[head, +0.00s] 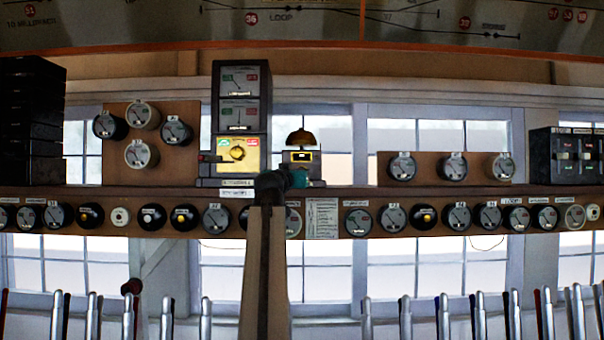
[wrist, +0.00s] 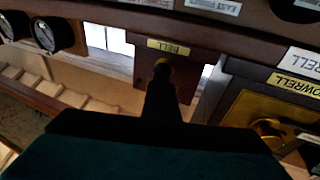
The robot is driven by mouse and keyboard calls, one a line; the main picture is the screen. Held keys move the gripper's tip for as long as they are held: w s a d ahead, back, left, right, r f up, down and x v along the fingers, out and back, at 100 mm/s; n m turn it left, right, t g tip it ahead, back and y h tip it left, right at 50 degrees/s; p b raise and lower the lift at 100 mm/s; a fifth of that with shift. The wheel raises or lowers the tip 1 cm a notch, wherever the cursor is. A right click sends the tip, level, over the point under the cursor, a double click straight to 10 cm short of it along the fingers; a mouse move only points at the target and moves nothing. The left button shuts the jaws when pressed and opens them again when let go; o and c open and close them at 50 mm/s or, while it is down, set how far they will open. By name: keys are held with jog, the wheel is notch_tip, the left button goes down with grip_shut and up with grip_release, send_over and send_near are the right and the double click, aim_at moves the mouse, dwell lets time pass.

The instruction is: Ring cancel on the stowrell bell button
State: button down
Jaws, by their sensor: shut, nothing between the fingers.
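In the wrist view, picture upside down, a dark brown wooden box (wrist: 145,66) carries a brass plate (wrist: 168,46) reading BELL. My gripper (wrist: 162,72) is shut and empty, its dark fingertips right at a small brass round button (wrist: 170,62) on that box. The fingers partly hide the button; I cannot tell whether they touch it or how far it is pressed. A plate ending in OWRELL (wrist: 292,82) is on the instrument beside it. In the head view the bell dome (head: 301,137) tops a small dark case (head: 301,158), whose lower part my teal gripper body (head: 298,178) covers.
The tall block instrument (head: 238,152) with a yellow face stands just left of the bell on the shelf (head: 150,196). Round dials (head: 215,217) line the shelf front. Lever tops (head: 444,315) stand below, and a diagram board (head: 440,22) hangs above.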

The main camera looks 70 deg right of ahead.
jog(key=shift+w+d+b, duration=0.3)
jog(key=shift+d+b, duration=0.05)
jog(key=shift+d, duration=0.4)
jog(key=shift+a, duration=0.15)
jog(key=shift+s+a, duration=0.3)
jog(key=shift+a, duration=0.35)
jog(key=shift+d, duration=0.15)
jog(key=shift+w+d+b, duration=0.15)
jog(key=shift+d+b, duration=0.15)
jog(key=shift+w+d, duration=0.1)
jog(key=shift+d, duration=0.2)
jog(key=shift+a, duration=0.15)
jog(key=shift+s+a, duration=0.3)
jog(key=shift+a, duration=0.3)
